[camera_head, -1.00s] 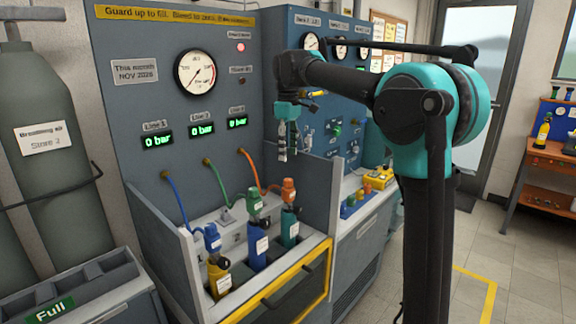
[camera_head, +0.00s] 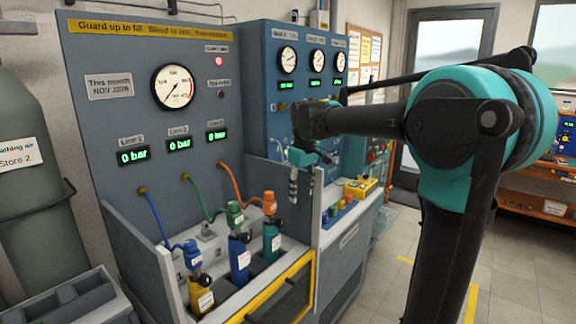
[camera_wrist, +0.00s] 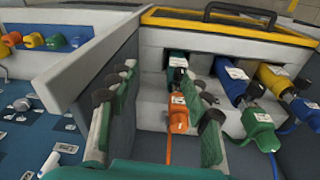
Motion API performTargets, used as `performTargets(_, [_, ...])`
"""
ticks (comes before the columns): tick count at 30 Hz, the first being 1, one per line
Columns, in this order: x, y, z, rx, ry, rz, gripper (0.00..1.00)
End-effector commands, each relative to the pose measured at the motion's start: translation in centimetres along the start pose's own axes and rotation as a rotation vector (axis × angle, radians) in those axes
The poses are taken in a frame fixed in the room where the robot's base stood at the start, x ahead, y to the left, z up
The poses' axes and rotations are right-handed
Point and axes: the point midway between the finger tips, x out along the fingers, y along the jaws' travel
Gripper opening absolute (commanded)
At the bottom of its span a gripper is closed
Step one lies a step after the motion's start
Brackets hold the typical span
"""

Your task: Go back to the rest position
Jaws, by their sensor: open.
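My gripper (camera_head: 306,172) hangs open and empty in the head view, above the right side wall of the filling bay. In the wrist view my gripper (camera_wrist: 159,125) shows its two fingers apart, with the orange connector (camera_wrist: 178,114) seen between and beyond them. In the head view the connectors on the cylinders are blue (camera_head: 192,254), green (camera_head: 234,213) and orange (camera_head: 269,202). Under them stand a yellow cylinder (camera_head: 200,297), a blue cylinder (camera_head: 239,262) and a teal cylinder (camera_head: 271,242). My gripper touches none of them, as far as I can see.
The panel (camera_head: 110,58) with gauges and 0 bar displays stands behind the bay. The yellow-edged guard (camera_head: 262,302) is low at its front. A side bench (camera_head: 350,222) carries a yellow device (camera_head: 360,188) and coloured fittings. Open floor (camera_head: 400,290) lies to the right.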

Motion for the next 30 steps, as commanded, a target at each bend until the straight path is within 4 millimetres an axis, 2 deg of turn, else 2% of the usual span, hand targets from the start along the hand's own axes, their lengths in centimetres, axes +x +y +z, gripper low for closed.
performTargets(1, [2.2,0.4,3.1,0.075,0.019,0.014,0.48])
performTargets(5, [7.5,0.4,10.2,0.264,0.073,0.048,0.48])
performTargets(9, [12.8,-1.0,18.1,0.461,0.131,0.082,0.48])
performTargets(12, [16.1,-2.6,23.0,0.579,0.168,0.101,0.48])
performTargets(15, [18.4,-4.2,26.6,0.671,0.198,0.116,0.48])
performTargets(18, [19.9,-5.3,28.9,0.73,0.218,0.125,0.48])
performTargets(21, [20.6,-5.9,30.1,0.758,0.228,0.13,0.48])
performTargets(30, [20.7,-6.0,30.2,0.764,0.23,0.13,0.48])
